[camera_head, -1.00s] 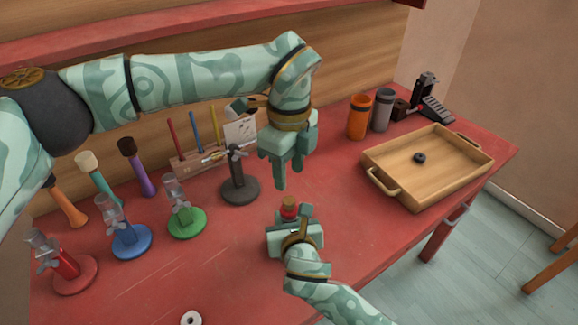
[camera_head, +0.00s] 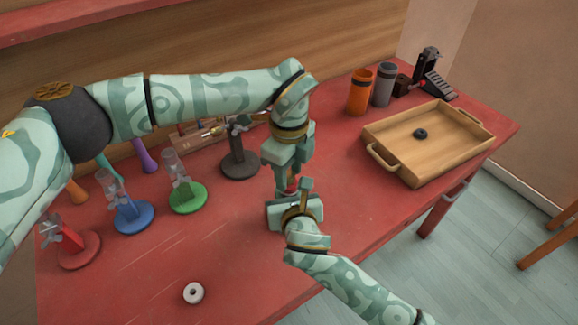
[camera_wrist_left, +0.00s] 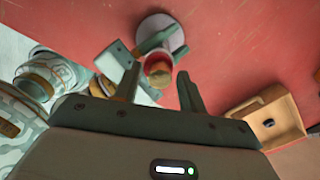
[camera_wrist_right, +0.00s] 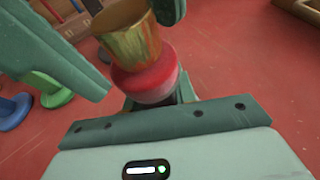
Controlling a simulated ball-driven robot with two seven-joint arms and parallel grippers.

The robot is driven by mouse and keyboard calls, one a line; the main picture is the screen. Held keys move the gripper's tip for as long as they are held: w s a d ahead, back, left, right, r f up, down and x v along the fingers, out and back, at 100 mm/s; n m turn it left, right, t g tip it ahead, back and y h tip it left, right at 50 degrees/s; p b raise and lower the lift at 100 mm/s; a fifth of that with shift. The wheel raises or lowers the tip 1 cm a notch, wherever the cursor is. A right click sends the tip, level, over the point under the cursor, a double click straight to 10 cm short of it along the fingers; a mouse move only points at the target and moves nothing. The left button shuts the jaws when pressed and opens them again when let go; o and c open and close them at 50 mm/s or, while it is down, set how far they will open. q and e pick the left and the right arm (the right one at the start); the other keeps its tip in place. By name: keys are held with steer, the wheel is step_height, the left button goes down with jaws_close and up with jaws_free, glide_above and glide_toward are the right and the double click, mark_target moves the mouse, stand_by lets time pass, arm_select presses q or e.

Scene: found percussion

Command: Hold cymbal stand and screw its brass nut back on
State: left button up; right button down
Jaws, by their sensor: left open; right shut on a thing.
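The brass nut (camera_wrist_right: 128,30) sits on top of the red upper part (camera_wrist_right: 145,82) of the cymbal stand in the right wrist view. How far it is threaded I cannot tell. The stand's pale round base (camera_wrist_left: 157,25) shows in the left wrist view. My right gripper (camera_head: 295,212) is shut on the stand below the red part. My left gripper (camera_head: 287,178) is open above it, pointing down. In the left wrist view its fingers stand either side of the nut (camera_wrist_left: 158,70), apart from it. In the head view the left fingers mostly hide the nut.
Red, blue and green stands (camera_head: 188,196) are at left, a dark stand (camera_head: 239,164) behind my grippers. A wooden tray (camera_head: 385,163) with a black ring (camera_head: 420,133) is at right. A white ring (camera_head: 193,292) lies at the front. Orange and grey cups (camera_head: 360,92) stand at the back.

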arm_select(q)
jaws_close()
steer(key=m, duration=2.2)
steer(key=shift+m, duration=0.3)
steer(key=m, duration=0.5)
steer(key=shift+o, duration=0.9)
jaws_free()
